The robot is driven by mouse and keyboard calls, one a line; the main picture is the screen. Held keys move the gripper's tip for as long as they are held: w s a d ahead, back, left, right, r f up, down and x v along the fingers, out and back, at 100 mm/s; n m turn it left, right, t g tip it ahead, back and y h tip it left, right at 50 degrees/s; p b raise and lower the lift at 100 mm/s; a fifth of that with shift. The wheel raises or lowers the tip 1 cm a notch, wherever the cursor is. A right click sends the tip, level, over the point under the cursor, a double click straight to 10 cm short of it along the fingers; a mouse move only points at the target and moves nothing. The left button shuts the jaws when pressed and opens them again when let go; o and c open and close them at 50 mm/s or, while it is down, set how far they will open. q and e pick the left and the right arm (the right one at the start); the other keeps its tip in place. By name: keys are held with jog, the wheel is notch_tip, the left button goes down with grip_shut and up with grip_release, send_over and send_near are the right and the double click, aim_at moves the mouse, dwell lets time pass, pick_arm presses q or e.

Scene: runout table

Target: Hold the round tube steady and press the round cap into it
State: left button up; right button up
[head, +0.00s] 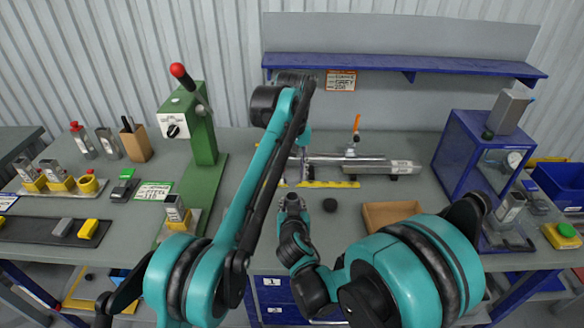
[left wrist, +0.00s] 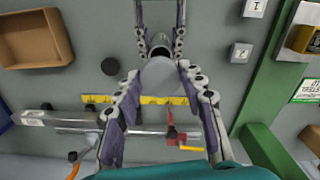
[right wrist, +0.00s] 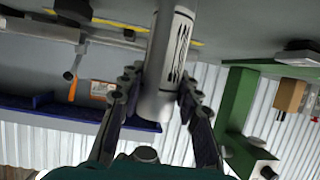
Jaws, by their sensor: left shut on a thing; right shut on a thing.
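The round tube (right wrist: 170,60) is light grey with black print. In the right wrist view it crosses between the fingers of my right gripper (right wrist: 158,85), which is shut on it. My right gripper reaches in from the top of that view (left wrist: 161,42).
An empty brown tray (head: 378,227) is right of the disc. A silvery clamp fixture (head: 345,160) and a yellow strip (head: 330,184) lie behind. A green press (head: 203,140) stands left, a blue frame (head: 455,150) right. A blue shelf (head: 430,66) is on the wall.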

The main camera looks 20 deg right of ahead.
aim_at(292, 184)
pick_arm(q)
jog(key=shift+f, duration=1.85)
jog(key=shift+f, duration=0.85)
jog(key=shift+r, duration=0.1)
jog(key=shift+r, duration=0.45)
jog(key=shift+f, duration=0.55)
dwell(1.3)
jog(key=o, duration=1.1)
jog(key=shift+c, duration=0.2)
